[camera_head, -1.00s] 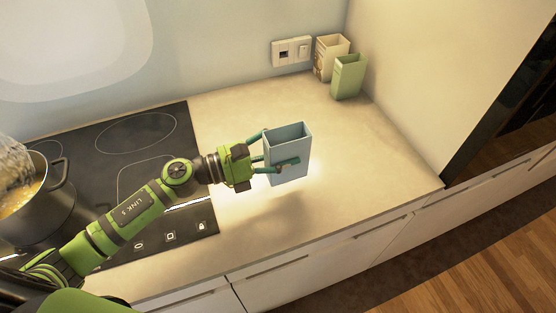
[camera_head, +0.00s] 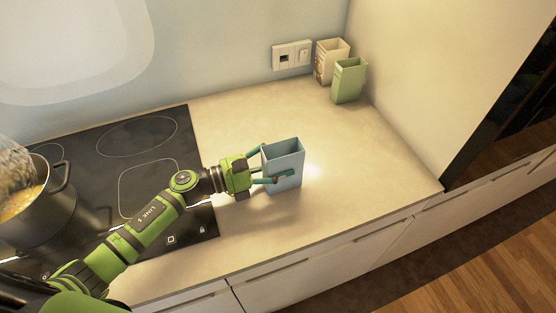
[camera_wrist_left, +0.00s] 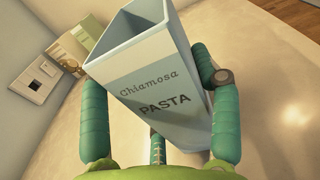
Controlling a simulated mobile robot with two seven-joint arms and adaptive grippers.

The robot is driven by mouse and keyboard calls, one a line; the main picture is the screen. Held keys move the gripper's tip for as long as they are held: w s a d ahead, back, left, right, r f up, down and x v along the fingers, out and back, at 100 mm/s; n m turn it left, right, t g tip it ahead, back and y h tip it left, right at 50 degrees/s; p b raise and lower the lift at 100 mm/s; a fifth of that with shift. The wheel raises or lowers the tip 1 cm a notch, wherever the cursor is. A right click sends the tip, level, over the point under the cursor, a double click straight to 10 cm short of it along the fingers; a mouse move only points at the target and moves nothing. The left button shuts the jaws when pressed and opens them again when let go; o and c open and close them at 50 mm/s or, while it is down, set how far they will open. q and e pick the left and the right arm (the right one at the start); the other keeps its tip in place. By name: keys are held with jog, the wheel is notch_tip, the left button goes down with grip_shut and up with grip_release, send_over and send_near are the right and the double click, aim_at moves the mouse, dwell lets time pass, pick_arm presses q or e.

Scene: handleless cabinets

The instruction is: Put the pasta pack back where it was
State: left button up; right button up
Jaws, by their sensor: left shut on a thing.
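The pasta pack (camera_head: 284,163) is a light blue, open-topped box, upright at the worktop right of the hob. The left wrist view shows its printed label, "Chiamosa PASTA", on the pack (camera_wrist_left: 158,85). My left gripper (camera_head: 272,165) is shut on it, with green fingers on either side; they also show in the left wrist view (camera_wrist_left: 155,105). The pack's base is at or very near the worktop; I cannot tell whether it touches. My right gripper is not in view.
A pot (camera_head: 35,205) steams on the black hob (camera_head: 135,150). The worktop (camera_head: 370,170) between pack and corner is clear.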

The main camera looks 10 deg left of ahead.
aim_at(263, 167)
pick_arm(q)
jog(key=o, duration=1.2)
jog(key=shift+r+p, duration=0.35)
jog(key=shift+p, duration=0.2)
jog(key=s+a+b, duration=0.1)
jog(key=s+a+f+b, duration=0.1)
jog(key=shift+a, duration=0.35)
jog(key=b+v, duration=0.1)
jog(key=v, duration=0.3)
jog(key=b+v, duration=0.2)
jog(key=v, duration=0.1)
jog(key=shift+s+a+r, duration=0.15)
jog(key=shift+a+r, duration=0.05)
jog(key=shift+a, duration=0.15)
jog(key=shift+s+a+r, duration=0.15)
jog(key=shift+s+a, duration=0.1)
jog(key=shift+a, duration=0.1)
